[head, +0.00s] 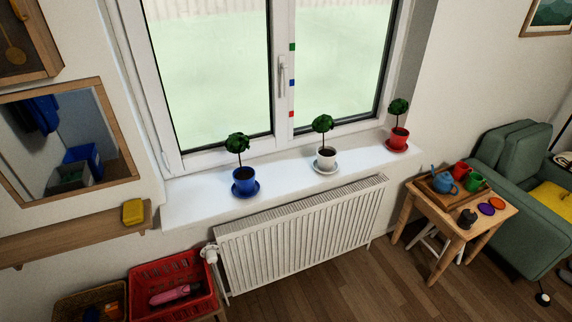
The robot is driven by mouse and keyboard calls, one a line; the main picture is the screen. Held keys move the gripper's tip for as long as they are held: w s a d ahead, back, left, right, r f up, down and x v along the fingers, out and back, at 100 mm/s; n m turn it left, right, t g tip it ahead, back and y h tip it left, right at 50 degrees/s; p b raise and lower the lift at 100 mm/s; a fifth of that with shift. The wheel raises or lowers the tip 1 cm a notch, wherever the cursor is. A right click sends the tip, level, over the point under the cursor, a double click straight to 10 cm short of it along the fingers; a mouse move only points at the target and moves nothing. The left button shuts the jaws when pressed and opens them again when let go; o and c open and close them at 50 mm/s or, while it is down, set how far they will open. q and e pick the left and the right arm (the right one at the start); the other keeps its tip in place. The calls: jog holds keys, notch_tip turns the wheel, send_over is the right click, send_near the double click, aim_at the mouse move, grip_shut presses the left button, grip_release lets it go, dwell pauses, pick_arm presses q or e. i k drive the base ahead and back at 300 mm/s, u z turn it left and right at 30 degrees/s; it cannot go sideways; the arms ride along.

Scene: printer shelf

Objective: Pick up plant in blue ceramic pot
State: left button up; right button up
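A small tree-like plant in a blue pot (245,185) stands upright on a blue saucer at the left part of the white windowsill (200,201). Its round green crown (238,143) sits on a thin stem in front of the window. A similar plant in a white pot (326,157) stands on a white saucer to its right. Another in a red pot (399,138) stands on a red saucer further right. Neither of my grippers shows in the head view.
A white radiator (300,235) is below the sill. A red crate (172,288) stands low at the left, under a wooden shelf (80,236) with a yellow object (133,212). A wooden side table (462,215) and green armchair (514,165) are at the right. The window handle (282,77) is above.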

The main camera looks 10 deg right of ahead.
aim_at(244, 177)
jog(key=z, duration=0.25)
jog(key=k, duration=0.35)
jog(key=u, duration=1.3)
jog(key=i, duration=1.2)
jog(key=z, duration=0.75)
